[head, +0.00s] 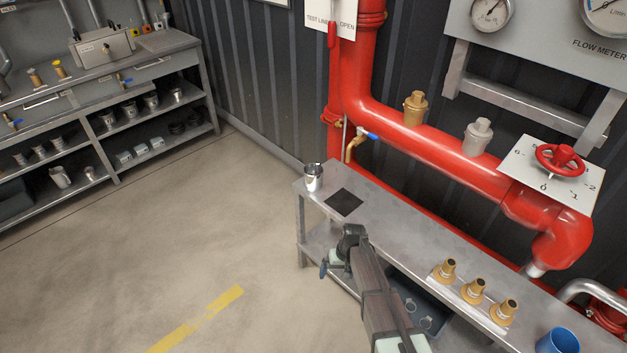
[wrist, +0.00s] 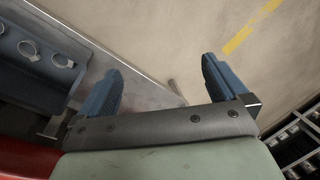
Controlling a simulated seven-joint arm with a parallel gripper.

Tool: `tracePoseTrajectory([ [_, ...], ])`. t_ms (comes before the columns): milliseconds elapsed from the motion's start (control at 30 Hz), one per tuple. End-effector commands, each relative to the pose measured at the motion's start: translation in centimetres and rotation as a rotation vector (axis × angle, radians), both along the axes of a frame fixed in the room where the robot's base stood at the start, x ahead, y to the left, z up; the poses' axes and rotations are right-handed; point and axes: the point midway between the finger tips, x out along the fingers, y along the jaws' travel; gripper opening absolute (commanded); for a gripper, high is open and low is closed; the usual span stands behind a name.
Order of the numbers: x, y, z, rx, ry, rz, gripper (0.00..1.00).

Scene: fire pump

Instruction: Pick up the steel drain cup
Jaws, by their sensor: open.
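The steel drain cup (head: 313,178) stands upright on the far left end of the grey bench (head: 385,222) in the head view, left of a black square mat (head: 344,202). It does not show in the wrist view. My gripper (head: 327,268) is beside the bench's front edge, below and in front of the cup and apart from it. In the wrist view my gripper (wrist: 162,72) has its two blue fingers spread wide, with nothing held between them. In the head view, my arm hides part of the bench front.
Brass fittings (head: 474,291) and a blue cup (head: 558,342) stand along the bench to the right. A blue bin (wrist: 35,60) sits under the bench. The floor at left is clear.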

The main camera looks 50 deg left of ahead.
Motion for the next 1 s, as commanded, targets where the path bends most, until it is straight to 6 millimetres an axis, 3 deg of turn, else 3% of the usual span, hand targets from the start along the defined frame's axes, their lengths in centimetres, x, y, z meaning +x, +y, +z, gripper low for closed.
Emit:
tracePoseTrajectory([
  [33,-0.8,3.5,1.1,0.022,-0.009,0.037,1.00],
  [200,-4.5,12.8,5.4,0.093,-0.031,0.147,1.00],
  [400,-8.9,21.3,10.4,0.167,-0.056,0.251,1.00],
  [600,-11.2,26.5,14.3,0.220,-0.081,0.312,1.00],
  [733,-11.6,28.9,16.5,0.247,-0.100,0.336,1.00],
  [867,-11.0,30.9,18.7,0.272,-0.125,0.352,1.00],
  [1000,-8.4,32.3,21.1,0.296,-0.167,0.354,1.00],
])
